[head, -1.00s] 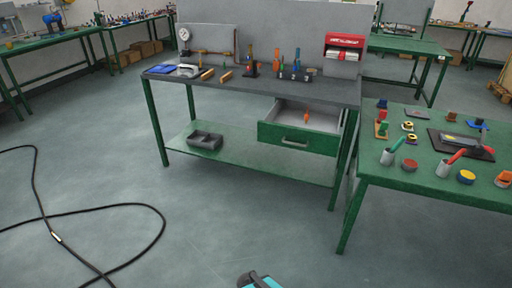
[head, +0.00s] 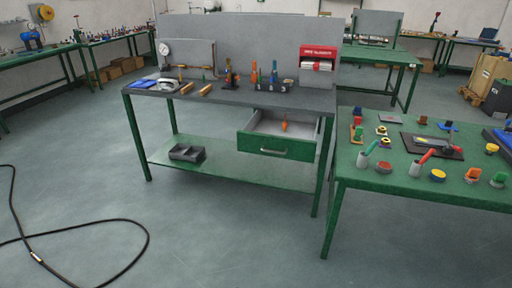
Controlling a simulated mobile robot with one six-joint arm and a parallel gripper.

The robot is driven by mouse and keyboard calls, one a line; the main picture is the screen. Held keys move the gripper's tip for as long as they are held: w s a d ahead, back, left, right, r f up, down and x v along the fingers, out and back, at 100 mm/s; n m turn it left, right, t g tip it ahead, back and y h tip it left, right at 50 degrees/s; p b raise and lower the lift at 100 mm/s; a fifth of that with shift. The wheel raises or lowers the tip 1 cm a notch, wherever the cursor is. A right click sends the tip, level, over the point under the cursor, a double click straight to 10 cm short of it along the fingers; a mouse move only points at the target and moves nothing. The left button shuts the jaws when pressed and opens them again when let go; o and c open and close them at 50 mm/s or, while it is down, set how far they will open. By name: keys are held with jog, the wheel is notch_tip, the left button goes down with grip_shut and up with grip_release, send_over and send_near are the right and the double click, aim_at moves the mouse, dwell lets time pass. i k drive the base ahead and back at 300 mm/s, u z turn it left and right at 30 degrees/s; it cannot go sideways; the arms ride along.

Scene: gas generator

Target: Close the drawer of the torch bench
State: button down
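The torch bench (head: 222,96) stands ahead in the head view, with a dark top, green legs and a green lower shelf. Its drawer (head: 262,144) is pulled out under the right part of the top. The drawer has a green front, a light handle (head: 273,152) and grey inner walls. A small orange item (head: 284,125) stands inside it. My gripper is not in view.
A green table (head: 365,178) with several small parts stands close on the right of the bench. A black hose (head: 80,224) loops over the floor at left. The floor in front of the bench (head: 215,235) is clear.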

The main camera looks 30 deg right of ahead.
aim_at(282, 131)
jog(key=u, duration=0.35)
jog(key=i, duration=1.4)
jog(key=z, duration=0.05)
